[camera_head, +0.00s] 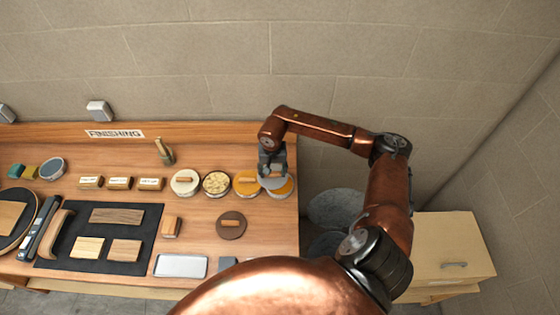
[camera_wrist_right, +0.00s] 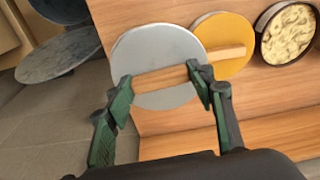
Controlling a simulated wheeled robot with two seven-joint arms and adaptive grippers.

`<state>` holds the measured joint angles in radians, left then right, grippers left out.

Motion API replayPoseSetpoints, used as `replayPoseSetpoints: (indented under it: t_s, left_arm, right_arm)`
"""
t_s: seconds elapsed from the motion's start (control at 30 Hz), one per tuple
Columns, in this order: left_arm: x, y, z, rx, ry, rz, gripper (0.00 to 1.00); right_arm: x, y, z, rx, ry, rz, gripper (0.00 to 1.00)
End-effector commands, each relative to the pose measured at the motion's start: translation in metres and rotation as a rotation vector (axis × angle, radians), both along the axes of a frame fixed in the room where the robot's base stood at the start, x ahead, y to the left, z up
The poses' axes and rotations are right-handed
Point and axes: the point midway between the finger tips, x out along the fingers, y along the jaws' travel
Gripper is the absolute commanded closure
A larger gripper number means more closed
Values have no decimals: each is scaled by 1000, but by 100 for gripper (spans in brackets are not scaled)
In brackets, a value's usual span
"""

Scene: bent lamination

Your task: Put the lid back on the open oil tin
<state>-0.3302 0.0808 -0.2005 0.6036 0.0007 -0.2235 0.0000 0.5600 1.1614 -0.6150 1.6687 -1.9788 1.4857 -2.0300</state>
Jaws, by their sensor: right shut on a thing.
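My right gripper (camera_head: 272,172) is shut on the wooden bar handle of a round grey lid (camera_wrist_right: 160,48). In the right wrist view the fingers (camera_wrist_right: 165,82) close on the handle's two ends. In the head view the grey lid (camera_head: 268,184) is over the right-most tin (camera_head: 284,190), whose orange top shows around the lid's lower right. I cannot tell whether lid and tin touch. A tin with an orange lid and wooden handle (camera_head: 246,189) stands beside it on the left. An open tin with pale, lumpy contents (camera_head: 216,183) is further left. My left gripper is out of view.
A white-lidded tin (camera_head: 184,189) ends the row. A brown round lid with a wooden handle (camera_head: 231,233) lies in front on the bench. Small labelled blocks (camera_head: 120,184), a black mat (camera_head: 145,216) and a pale tray (camera_head: 181,266) occupy the left. The bench's right edge is close to the right-most tin.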

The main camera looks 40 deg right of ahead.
Motion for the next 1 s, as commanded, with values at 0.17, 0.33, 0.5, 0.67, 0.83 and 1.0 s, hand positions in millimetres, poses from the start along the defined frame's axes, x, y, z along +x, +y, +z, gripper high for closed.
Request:
replayPoseSetpoints:
  t_s: [0.17, 0.33, 0.5, 0.67, 0.83, 1.0]
  left_arm:
    - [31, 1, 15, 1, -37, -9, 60]
    - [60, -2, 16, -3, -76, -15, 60]
    - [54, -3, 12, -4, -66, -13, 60]
    - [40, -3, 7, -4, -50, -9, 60]
    - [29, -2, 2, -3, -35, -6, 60]
    - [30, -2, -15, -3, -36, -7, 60]
  right_arm:
    - [-3, -29, -1, -11, 5, -69, 74]
    - [-3, -33, -6, -14, 5, -77, 74]
    - [-3, -33, -15, -14, 5, -77, 74]
    - [-3, -32, -29, -12, 6, -77, 74]
    - [-3, -32, -45, -12, 5, -75, 74]
    - [-2, -33, -61, -15, 3, -75, 74]
